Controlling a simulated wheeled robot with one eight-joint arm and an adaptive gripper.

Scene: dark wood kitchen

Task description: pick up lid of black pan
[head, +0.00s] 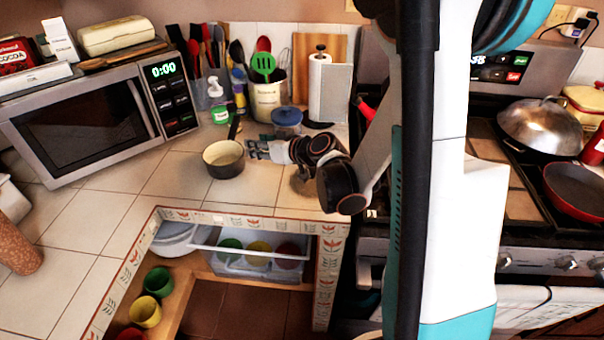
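The lid (540,124) is a shiny silver dome with a small handle on top. It sits on the black pan (512,152) at the back of the stove, on the right. Only the pan's dark rim shows under it. My gripper (254,150) is far to the left, over the tiled counter, beside the small cream pot (223,159). It points left, away from the stove. Its fingers are too small and foreshortened to tell whether they are open or shut. I cannot tell whether they touch the pot.
A red pan (577,188) lies on the stove (520,205) in front of the lid. A yellowish container (586,103) stands close behind. My arm hides the stove's left part. The microwave (95,118), utensil pot (268,100) and paper towel roll (327,88) line the counter's back.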

